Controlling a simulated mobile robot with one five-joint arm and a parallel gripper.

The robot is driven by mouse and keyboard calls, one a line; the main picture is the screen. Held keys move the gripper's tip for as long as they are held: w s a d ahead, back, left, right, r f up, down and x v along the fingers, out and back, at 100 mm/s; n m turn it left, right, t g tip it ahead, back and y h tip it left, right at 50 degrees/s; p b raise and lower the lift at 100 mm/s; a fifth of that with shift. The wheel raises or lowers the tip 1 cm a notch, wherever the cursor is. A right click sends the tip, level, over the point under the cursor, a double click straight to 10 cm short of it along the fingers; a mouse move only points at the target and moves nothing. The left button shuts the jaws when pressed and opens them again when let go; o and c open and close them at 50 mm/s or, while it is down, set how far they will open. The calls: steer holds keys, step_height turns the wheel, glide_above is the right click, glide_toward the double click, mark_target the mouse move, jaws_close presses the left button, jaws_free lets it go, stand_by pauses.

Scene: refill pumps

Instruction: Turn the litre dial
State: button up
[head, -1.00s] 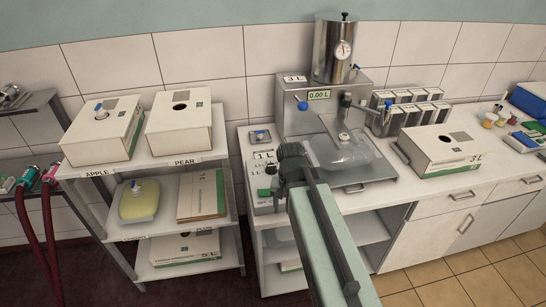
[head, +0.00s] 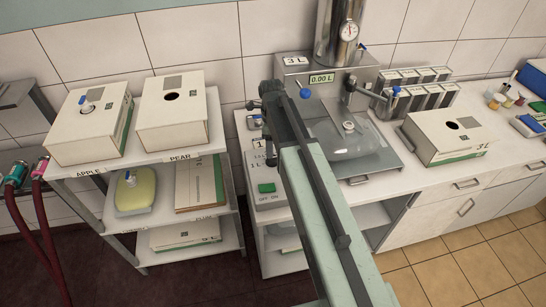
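A control box (head: 267,195) stands on the left end of the counter. It has a green OFF/ON switch (head: 266,188) and litre markings reading "1 L". The litre dial cannot be made out clearly; my arm and gripper cover part of this area. My gripper (head: 270,158) is at the end of the arm, over the back of the control box. It is dark and small, seen partly from behind, and its fingers cannot be told apart. The filling machine shows a display (head: 321,78) reading 0.00 L, a "3 L" label and a blue knob (head: 305,93).
A clear bag (head: 350,143) lies on the metal tray right of my arm. A steel tank (head: 338,30) with a gauge stands above the machine. A shelf with APPLE (head: 88,130) and PEAR (head: 174,124) boxes is left. A 3 L box (head: 450,138) sits right.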

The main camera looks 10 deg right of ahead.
mark_target(272, 160)
step_height(272, 160, down, 6)
steer(key=b, duration=0.4)
steer(key=shift+b, duration=0.4)
steer(key=shift+s+r, duration=0.1)
jaws_close()
